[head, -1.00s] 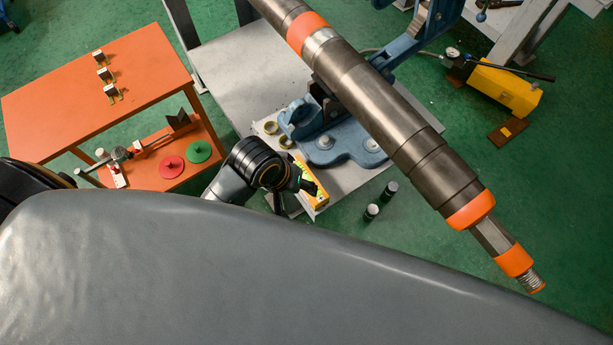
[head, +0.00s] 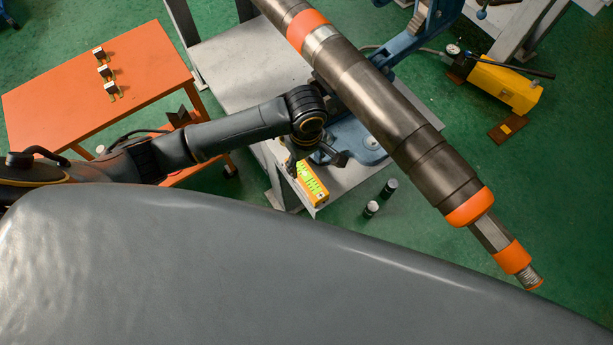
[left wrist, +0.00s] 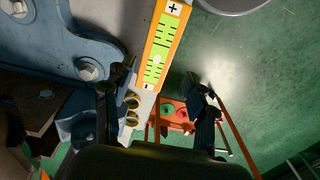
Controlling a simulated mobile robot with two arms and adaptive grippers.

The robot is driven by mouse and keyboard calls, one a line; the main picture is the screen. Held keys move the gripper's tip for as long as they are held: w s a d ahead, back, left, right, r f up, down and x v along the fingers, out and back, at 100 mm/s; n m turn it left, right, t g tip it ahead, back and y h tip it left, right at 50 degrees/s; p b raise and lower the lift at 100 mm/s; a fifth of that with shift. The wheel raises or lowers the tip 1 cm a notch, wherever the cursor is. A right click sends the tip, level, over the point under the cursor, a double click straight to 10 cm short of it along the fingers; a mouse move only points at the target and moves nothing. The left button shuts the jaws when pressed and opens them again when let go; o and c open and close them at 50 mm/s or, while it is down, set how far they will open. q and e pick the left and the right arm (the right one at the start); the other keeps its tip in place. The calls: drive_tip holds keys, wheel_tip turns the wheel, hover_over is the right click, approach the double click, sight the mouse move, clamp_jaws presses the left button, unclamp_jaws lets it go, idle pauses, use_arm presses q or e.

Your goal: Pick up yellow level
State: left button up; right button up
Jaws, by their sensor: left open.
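The yellow level (head: 313,184) lies along the near edge of the grey bench (head: 228,86) in the head view. It is a yellow bar with a bright green marked face. In the left wrist view the level (left wrist: 165,40) runs from the top middle down toward the space between my fingers. My left gripper (head: 318,160) is over the bench beside the level's far end. In the left wrist view its two dark fingers (left wrist: 160,88) are spread apart with nothing gripped; the gap to the level is hard to judge. My right gripper is not in view.
A blue vise (head: 365,140) stands on the bench, with a long pipe (head: 390,105) slanting above it. Brass rings (left wrist: 132,108) lie near the level. An orange table (head: 140,75) is at left, a yellow pump (head: 505,88) at right.

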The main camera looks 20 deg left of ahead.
sight(306, 176)
use_arm(q)
wheel_tip(306, 176, down, 9)
drive_tip(key=shift+r, duration=0.1)
clamp_jaws()
idle(0.5)
